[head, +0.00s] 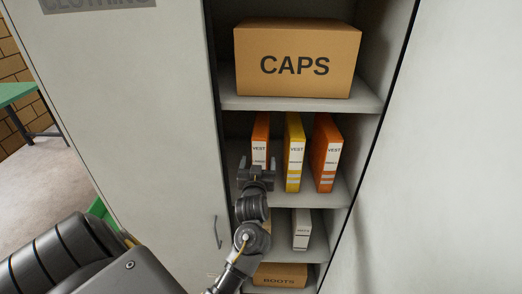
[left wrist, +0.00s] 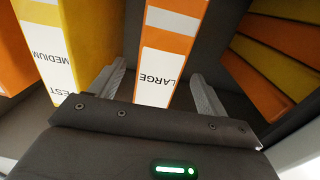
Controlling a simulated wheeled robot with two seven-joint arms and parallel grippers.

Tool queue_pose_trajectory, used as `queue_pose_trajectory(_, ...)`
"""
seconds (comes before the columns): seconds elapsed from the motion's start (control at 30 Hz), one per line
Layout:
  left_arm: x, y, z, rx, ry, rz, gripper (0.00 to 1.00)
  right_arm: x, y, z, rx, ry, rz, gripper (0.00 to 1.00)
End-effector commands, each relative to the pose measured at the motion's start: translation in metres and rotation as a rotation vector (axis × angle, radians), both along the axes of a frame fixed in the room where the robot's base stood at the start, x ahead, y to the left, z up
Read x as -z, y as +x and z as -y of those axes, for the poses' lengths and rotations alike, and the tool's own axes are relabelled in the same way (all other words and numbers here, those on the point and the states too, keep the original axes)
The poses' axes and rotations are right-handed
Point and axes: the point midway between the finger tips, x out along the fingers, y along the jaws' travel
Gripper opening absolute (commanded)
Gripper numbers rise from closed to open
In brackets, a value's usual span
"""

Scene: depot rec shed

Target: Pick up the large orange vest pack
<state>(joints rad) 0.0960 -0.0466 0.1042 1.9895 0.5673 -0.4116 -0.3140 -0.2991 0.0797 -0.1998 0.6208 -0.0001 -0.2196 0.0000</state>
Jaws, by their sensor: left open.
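The large orange vest pack (head: 260,130) stands upright at the left of the locker's vest shelf. In the left wrist view the orange pack (left wrist: 172,45) has a white label reading LARGE. My left gripper (head: 257,166) is open in front of it. In the left wrist view the open fingers (left wrist: 155,92) are on either side of the pack's near end, with gaps showing. A yellow vest pack (head: 294,150), labelled MEDIUM in the wrist view (left wrist: 75,40), stands beside it. Another orange vest pack (head: 326,150) stands to the right. My right gripper is not in view.
A CAPS box (head: 297,58) sits on the shelf above. Below are a white pack (head: 301,228) and a BOOTS box (head: 280,276). The locker door (head: 140,110) stands at the left. Orange and yellow packs (left wrist: 270,60) lie close at the right of the wrist view.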

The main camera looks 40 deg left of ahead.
Motion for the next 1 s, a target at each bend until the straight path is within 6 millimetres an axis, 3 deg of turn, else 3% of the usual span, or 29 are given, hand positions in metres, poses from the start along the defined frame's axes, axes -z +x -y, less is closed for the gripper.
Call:
queue_pose_trajectory(0.43, 0.001, 0.04, -0.026, -0.001, 0.001, -0.001, 0.76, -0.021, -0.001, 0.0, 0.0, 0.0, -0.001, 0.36)
queue_pose_trajectory(0.73, 0.003, 0.043, -0.028, 0.0, 0.0, 0.0, 0.76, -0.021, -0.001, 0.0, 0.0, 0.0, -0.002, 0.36)
queue_pose_trajectory(1.0, 0.003, 0.043, -0.028, 0.0, 0.0, 0.0, 0.41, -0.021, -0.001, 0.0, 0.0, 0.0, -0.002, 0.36)
